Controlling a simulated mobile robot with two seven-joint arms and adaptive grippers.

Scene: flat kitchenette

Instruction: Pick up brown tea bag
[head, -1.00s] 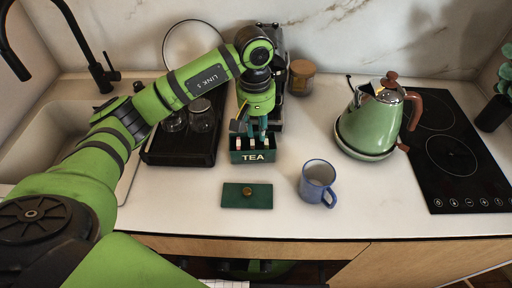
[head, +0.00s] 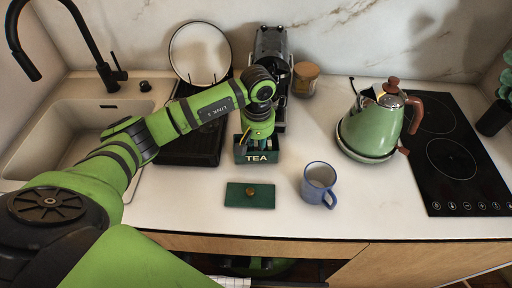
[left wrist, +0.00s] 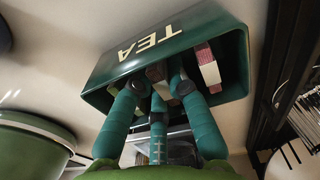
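The green TEA box (head: 257,157) stands on the counter. It also shows large in the left wrist view (left wrist: 180,45), with its opening facing the camera. My left gripper (head: 257,138) reaches down into the box from above. In the left wrist view its teal fingers (left wrist: 160,88) are inside the opening, with their tips apart. A brownish item, perhaps the brown tea bag (left wrist: 156,72), shows just behind the tips. I cannot tell if they touch it. A pink and white tea bag (left wrist: 208,67) stands beside the fingers. My right gripper is not in view.
A green lid with a knob (head: 250,196) lies in front of the box. A blue mug (head: 319,184) stands to its right. A green kettle (head: 370,128) stands by the black hob (head: 450,155). Behind are a coffee machine (head: 272,50) and a jar (head: 306,80).

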